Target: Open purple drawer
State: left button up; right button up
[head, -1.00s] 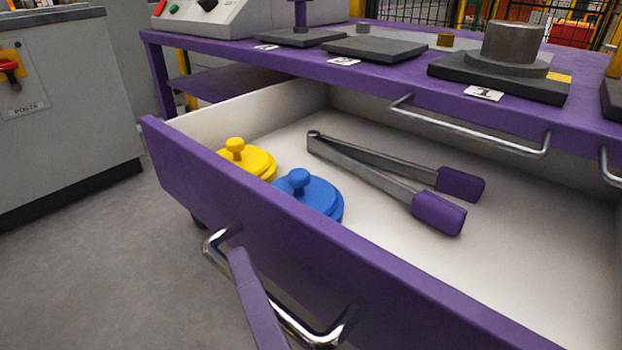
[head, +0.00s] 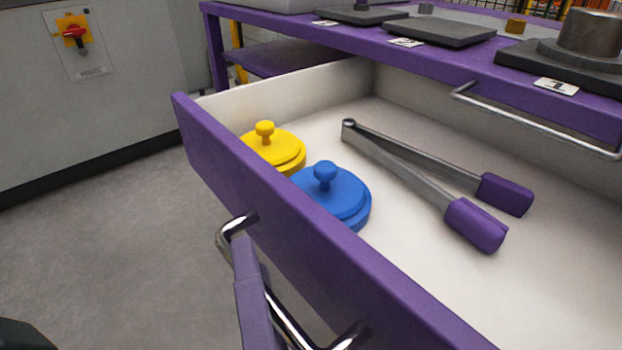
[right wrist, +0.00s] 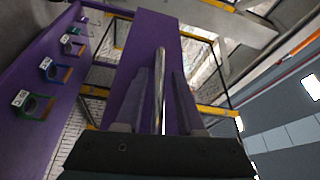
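The purple drawer (head: 290,215) stands pulled well out from under the purple table in the head view, its white inside showing. A chrome bar handle (head: 228,237) is on its front panel. My right gripper (head: 245,245) is at this handle, near its left end; in the head view a purple-grey finger lies across the bar. In the right wrist view the handle bar (right wrist: 159,85) runs between the two fingers, with a visible gap on each side, so the gripper looks open around it. My left gripper is not in view.
Inside the drawer lie a yellow lidded disc (head: 275,150), a blue one (head: 335,195) and tongs with purple tips (head: 410,175). Another chrome handle (head: 530,122) is on the table's edge.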

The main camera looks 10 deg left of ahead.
jog(key=shift+o, duration=0.5)
jog(key=shift+s+d, duration=0.25)
jog(key=shift+s, duration=0.1)
jog(key=p+v, duration=0.1)
jog(key=v, duration=0.8)
jog(key=shift+p, duration=0.4)
